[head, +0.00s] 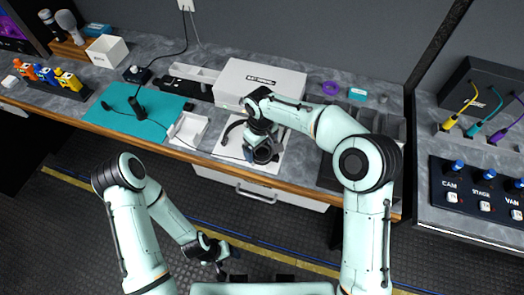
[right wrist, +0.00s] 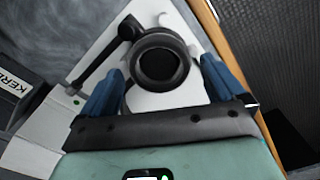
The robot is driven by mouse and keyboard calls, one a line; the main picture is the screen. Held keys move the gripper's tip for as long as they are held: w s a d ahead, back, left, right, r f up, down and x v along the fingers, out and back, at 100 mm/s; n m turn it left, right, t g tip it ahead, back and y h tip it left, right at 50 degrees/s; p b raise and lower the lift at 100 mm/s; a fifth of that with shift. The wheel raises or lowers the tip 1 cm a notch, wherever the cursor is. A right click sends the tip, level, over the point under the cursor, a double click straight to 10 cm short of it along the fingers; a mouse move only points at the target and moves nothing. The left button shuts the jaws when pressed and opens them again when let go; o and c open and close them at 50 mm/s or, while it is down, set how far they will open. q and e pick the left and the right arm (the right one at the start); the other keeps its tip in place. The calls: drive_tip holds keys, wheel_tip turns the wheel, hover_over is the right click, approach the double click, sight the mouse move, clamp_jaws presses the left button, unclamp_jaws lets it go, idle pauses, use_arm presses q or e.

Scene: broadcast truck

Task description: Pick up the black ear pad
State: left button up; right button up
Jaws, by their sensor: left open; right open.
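The black ear pad (right wrist: 160,66) shows in the right wrist view as a thick round ring with a dark middle. It sits at the end of a black headset part on a white board (right wrist: 112,62). My right gripper (right wrist: 160,88) is open, its blue fingertips on either side of the pad's near edge; I cannot tell whether they touch it. In the head view the pad (head: 263,153) is near the counter's front edge, just below my right gripper (head: 256,143), which partly hides the headset. My left gripper (head: 226,268) is open and empty, low over the floor.
A white box (head: 260,82) stands behind the board. A white tray (head: 188,129) and a teal mat (head: 120,118) with a cable lie to its left. A dark bin (head: 385,125) is to the right. The floor before the counter is free.

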drive_tip(key=c, duration=1.1)
